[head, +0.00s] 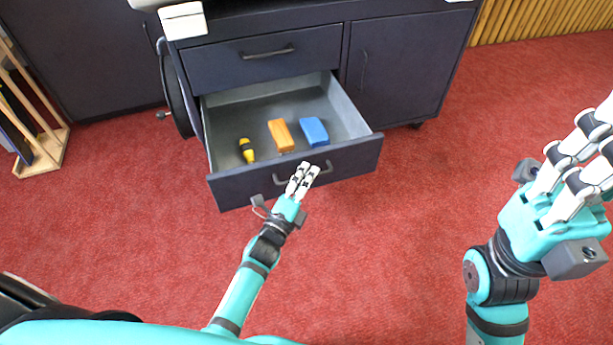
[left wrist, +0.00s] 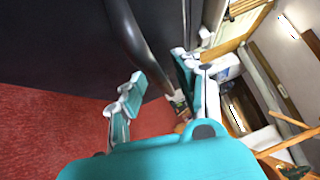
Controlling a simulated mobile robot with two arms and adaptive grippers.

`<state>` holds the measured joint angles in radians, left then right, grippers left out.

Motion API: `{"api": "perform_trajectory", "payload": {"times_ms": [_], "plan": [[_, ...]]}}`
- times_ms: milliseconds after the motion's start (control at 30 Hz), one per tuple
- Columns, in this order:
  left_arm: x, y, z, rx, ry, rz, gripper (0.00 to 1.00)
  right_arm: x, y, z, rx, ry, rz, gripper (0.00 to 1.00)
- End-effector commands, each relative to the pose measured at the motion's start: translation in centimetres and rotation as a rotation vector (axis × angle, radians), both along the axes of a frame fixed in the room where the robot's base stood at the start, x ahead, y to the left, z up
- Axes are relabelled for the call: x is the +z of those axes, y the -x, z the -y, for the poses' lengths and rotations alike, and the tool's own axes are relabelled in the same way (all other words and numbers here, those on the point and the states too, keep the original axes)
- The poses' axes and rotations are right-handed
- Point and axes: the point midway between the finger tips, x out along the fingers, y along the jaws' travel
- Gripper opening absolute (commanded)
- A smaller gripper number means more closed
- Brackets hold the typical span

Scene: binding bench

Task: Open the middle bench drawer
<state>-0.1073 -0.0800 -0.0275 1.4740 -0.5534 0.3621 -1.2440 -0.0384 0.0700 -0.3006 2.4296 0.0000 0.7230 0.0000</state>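The middle bench drawer (head: 228,190) is pulled well out of the dark bench in the head view, its inside showing. Its dark bar handle (head: 325,167) crosses the drawer front. My left gripper (head: 304,169) is at the middle of this handle.
The drawer holds a yellow-and-black tool (head: 246,150), an orange block (head: 281,135) and a blue block (head: 314,131). A shut upper drawer (head: 215,68) lies above, a cupboard door (head: 405,70) to the right. A wooden rack (head: 45,155) stands left. Red floor in front is clear.

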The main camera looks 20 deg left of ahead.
Motion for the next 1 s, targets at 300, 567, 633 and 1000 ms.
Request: {"api": "perform_trajectory", "payload": {"times_ms": [300,567,633,1000], "plan": [[0.0,1.0,-0.1,-0.001,0.002,0.003,0.33,0.1,0.1,0.0,-0.002,0.001,0.004,0.00],[-0.8,6.1,-1.2,0.000,0.001,0.000,0.33,0.1,0.0,0.0,-0.001,0.001,0.000,0.00],[-0.9,7.5,-1.5,0.000,0.000,-0.001,0.33,0.0,0.0,0.0,-0.001,0.001,0.000,0.00],[-1.4,11.6,-2.3,0.001,0.001,0.002,0.33,0.0,0.0,0.0,-0.001,0.000,-0.001,0.00]]}}
